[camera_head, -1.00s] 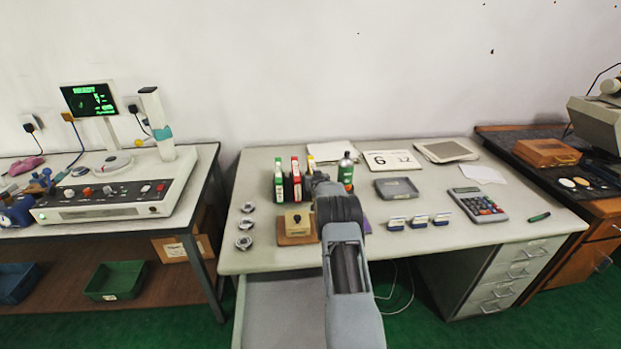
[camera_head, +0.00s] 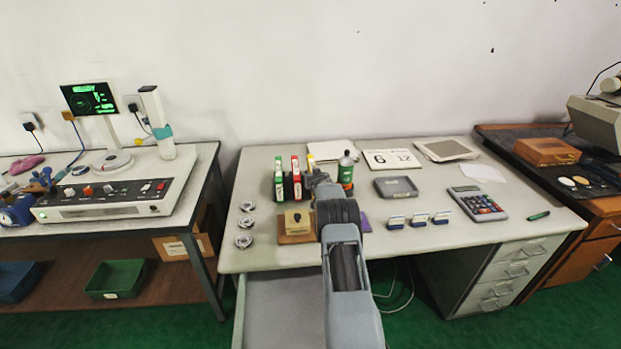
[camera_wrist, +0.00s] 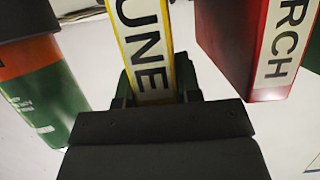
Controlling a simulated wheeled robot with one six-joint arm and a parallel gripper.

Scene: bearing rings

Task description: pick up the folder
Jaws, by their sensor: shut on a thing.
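The folder in my grip is an upright binder with a yellow-edged white spine reading "UNE" (camera_wrist: 146,40) in the wrist view. Its yellow top (camera_head: 311,164) shows a little in the head view, behind my arm. My gripper (camera_wrist: 157,92) is shut on it, one finger on each side of the spine. A red binder reading "RCH" (camera_wrist: 240,40) stands apart to its right in the wrist view; it is the red binder (camera_head: 296,178) in the head view. My arm hides most of the held folder there.
A green bottle with an orange band (camera_wrist: 40,100) stands close on the left in the wrist view. A green binder (camera_head: 279,182), a wooden block (camera_head: 297,224), metal rings (camera_head: 246,223) and a grey tray (camera_head: 396,187) are on the desk (camera_head: 400,240).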

